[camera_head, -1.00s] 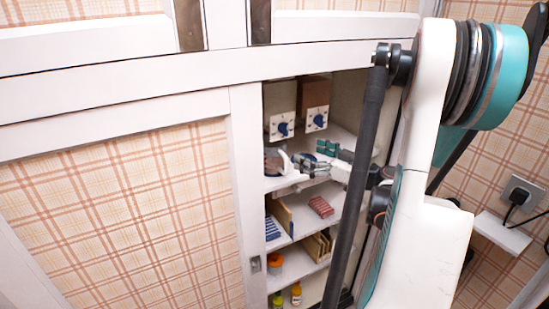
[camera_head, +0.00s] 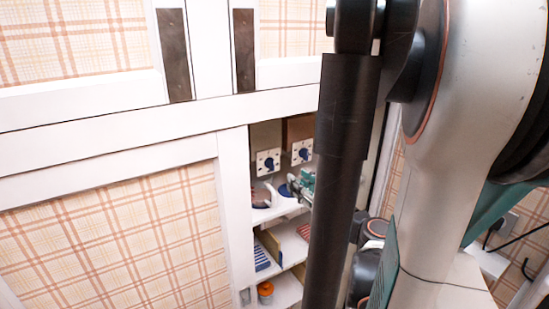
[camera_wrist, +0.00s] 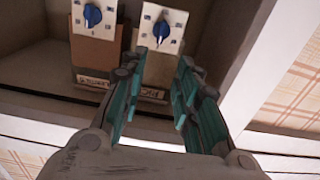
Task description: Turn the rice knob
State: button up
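Two dispensers with blue knobs on white dial plates stand side by side inside the cupboard. The left knob (camera_head: 269,163) and the right knob (camera_head: 304,153) show in the head view. In the wrist view are the left knob (camera_wrist: 92,15) and the right knob (camera_wrist: 161,30). Labels sit at the dispensers' bases, but I cannot read clearly which says rice. My gripper (camera_wrist: 159,66) is open and empty, its teal fingers apart, with the right dispenser beyond the gap. In the head view my gripper (camera_head: 302,184) is just below the right knob, partly hidden by my arm.
The upper shelf (camera_head: 262,214) also holds a few small items. Lower shelves hold a blue-striped item (camera_head: 261,257) and an orange jar (camera_head: 265,291). A plaid sliding door (camera_head: 120,245) closes the cupboard's left part. The cupboard's side wall bounds the opening on the right.

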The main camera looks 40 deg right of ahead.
aim_at(274, 161)
jog(key=b+x, duration=0.1)
jog(key=x, duration=1.2)
jog(key=shift+w+d+b, duration=0.15)
jog(key=shift+w+b, duration=0.15)
jog(key=shift+b, duration=0.05)
grip_shut()
